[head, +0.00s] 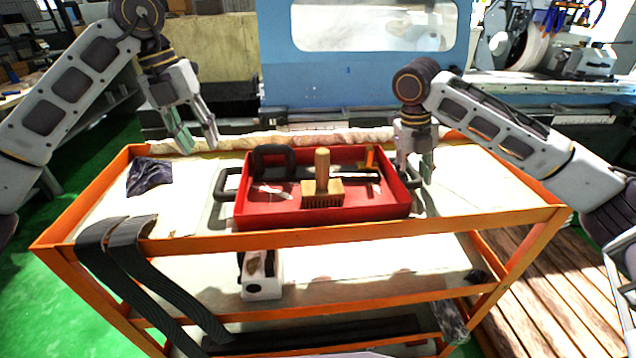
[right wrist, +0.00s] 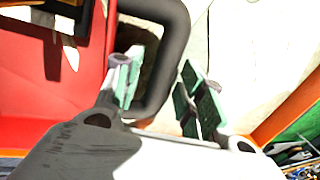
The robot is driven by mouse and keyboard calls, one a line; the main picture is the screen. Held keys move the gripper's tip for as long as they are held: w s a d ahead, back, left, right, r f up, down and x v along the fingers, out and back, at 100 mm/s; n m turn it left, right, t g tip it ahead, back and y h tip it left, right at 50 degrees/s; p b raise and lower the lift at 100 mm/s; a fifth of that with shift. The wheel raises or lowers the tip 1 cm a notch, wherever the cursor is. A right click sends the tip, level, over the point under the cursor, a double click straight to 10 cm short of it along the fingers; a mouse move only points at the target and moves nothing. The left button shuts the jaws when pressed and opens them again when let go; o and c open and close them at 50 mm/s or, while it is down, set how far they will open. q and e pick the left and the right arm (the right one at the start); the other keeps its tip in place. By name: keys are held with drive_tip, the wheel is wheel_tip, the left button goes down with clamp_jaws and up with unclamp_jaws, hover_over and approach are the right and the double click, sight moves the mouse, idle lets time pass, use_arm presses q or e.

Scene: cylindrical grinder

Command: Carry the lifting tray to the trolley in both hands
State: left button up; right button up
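The red lifting tray (head: 290,217) rests on the top shelf of the orange trolley (head: 470,219). It holds a wooden brush (head: 322,192), a black-handled tool (head: 273,157) and other small tools. Its dark left handle (head: 221,190) is free. My left gripper (head: 196,142) is open and empty, above the trolley's back edge, up and left of the tray. My right gripper (head: 416,174) is at the tray's right end. In the right wrist view its green-padded fingers (right wrist: 160,92) are apart, with the dark right handle (right wrist: 180,35) between them; contact is not clear.
A dark crumpled cloth (head: 150,175) lies on the shelf at the left. Dark straps (head: 128,245) hang over the trolley's front left edge. A white box (head: 261,280) stands on the lower shelf. A blue machine (head: 365,75) stands behind the trolley.

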drive_tip(key=shift+r, duration=0.2)
wheel_tip(320, 180, up, 11)
drive_tip(key=a, duration=0.2)
drive_tip(key=shift+a+r, duration=0.15)
drive_tip(key=shift+r, duration=0.05)
idle(1.1)
drive_tip(key=shift+s+f, duration=0.1)
idle(0.4)
